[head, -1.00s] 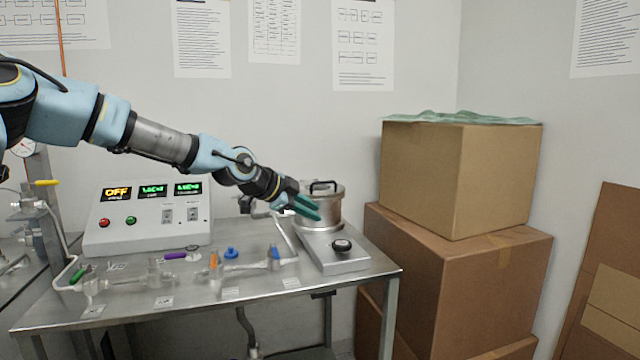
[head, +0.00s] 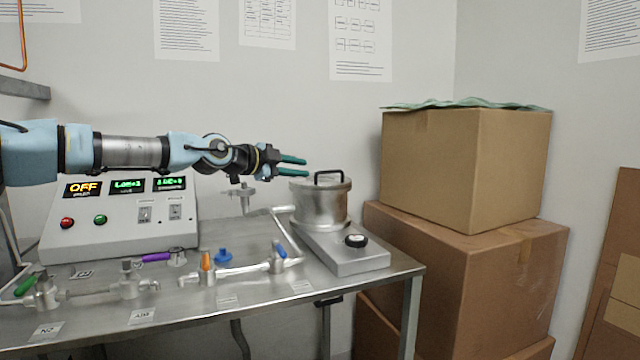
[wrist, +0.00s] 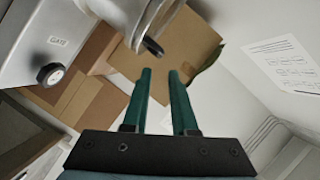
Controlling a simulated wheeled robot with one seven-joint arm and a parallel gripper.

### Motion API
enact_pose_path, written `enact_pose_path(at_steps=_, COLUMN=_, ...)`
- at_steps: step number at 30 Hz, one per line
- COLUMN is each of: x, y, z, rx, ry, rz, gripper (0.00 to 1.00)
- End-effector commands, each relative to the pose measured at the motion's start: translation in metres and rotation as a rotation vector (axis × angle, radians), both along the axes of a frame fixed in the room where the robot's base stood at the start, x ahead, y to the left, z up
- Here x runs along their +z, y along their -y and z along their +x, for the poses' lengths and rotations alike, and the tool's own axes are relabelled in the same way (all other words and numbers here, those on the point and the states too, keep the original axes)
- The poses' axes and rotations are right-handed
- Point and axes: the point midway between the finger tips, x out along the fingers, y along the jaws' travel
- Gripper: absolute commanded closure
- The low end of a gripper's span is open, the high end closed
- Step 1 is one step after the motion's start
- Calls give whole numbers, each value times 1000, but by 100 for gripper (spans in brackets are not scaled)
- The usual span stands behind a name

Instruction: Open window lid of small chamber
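The small chamber (head: 320,209) is a round metal pot on a flat metal base at the right end of the steel table. Its metal lid (head: 308,186) lies on top and carries a black handle (head: 333,173). My gripper (head: 306,167) is open and empty, just left of the handle and about level with it, fingers pointing right. In the wrist view, my two green fingers (wrist: 160,72) are apart with nothing between them. The chamber's metal side (wrist: 120,12) and the dark handle (wrist: 152,46) show just beyond the fingertips, at the upper left.
A black knob (head: 356,241) sits on the chamber's base. Valves with coloured handles and pipes (head: 230,268) line the table's front. A control box (head: 125,222) reading OFF stands at the left. Stacked cardboard boxes (head: 465,165) stand close on the right. The space above the chamber is clear.

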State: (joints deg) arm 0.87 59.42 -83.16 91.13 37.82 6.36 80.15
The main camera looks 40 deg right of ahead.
Motion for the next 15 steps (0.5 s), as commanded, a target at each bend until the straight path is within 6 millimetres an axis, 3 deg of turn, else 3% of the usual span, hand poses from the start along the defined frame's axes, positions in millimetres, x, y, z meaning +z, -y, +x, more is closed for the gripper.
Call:
enact_pose_path(at_steps=5, x=-3, y=11, z=-1, rx=-3, ry=0, rz=-4, gripper=74)
enact_pose_path(at_steps=15, x=-15, y=70, z=-2, rx=-2, ry=-1, rz=-2, gripper=74)
